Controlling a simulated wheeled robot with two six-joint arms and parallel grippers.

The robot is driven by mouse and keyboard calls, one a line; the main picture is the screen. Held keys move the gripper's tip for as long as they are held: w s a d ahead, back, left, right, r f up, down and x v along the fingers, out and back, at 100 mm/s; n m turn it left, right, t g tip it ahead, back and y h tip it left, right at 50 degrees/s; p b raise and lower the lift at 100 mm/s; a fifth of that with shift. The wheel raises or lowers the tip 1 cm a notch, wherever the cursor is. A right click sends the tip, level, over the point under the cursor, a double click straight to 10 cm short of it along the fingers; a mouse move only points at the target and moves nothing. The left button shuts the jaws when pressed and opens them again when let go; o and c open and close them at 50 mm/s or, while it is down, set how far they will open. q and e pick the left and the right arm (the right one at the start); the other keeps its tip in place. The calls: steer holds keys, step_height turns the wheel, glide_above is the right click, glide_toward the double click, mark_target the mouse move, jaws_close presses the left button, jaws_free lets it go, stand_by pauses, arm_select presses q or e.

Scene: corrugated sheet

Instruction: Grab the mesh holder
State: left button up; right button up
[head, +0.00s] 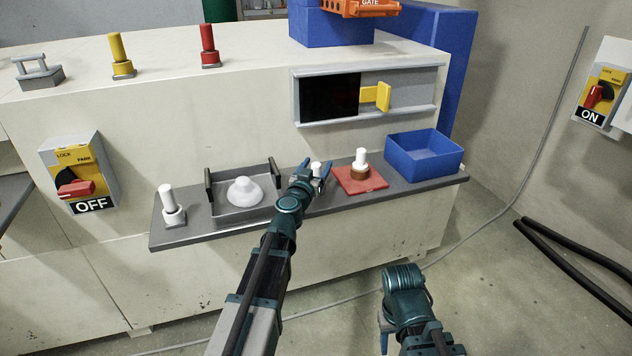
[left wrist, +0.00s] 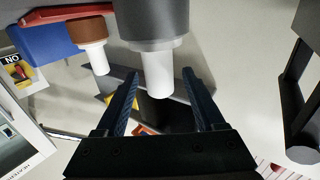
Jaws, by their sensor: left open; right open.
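A holder with a white upright handle (head: 317,169) stands on the grey shelf. It also shows in the left wrist view as a dark grey body (left wrist: 153,22) with a white handle (left wrist: 157,75). No mesh can be made out on it. My left gripper (head: 314,173) is open around that white handle, with one finger on each side and visible gaps in the left wrist view (left wrist: 160,78). In the head view the fingers hide most of the holder's body. My right gripper (head: 385,332) is low in front of the shelf, mostly hidden by its own wrist, and holds nothing visible.
On the grey shelf (head: 225,229), a brown-based white handle (head: 360,158) stands on a red mat (head: 376,184), right of the left gripper. A blue bin (head: 425,166) is further right. A grey tray (head: 215,209) with a white dome (head: 244,191) and another white-handled piece (head: 169,202) are left.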

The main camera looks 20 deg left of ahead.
arm_select(q)
jaws_close()
stand_by(0.3)
stand_by(1.1)
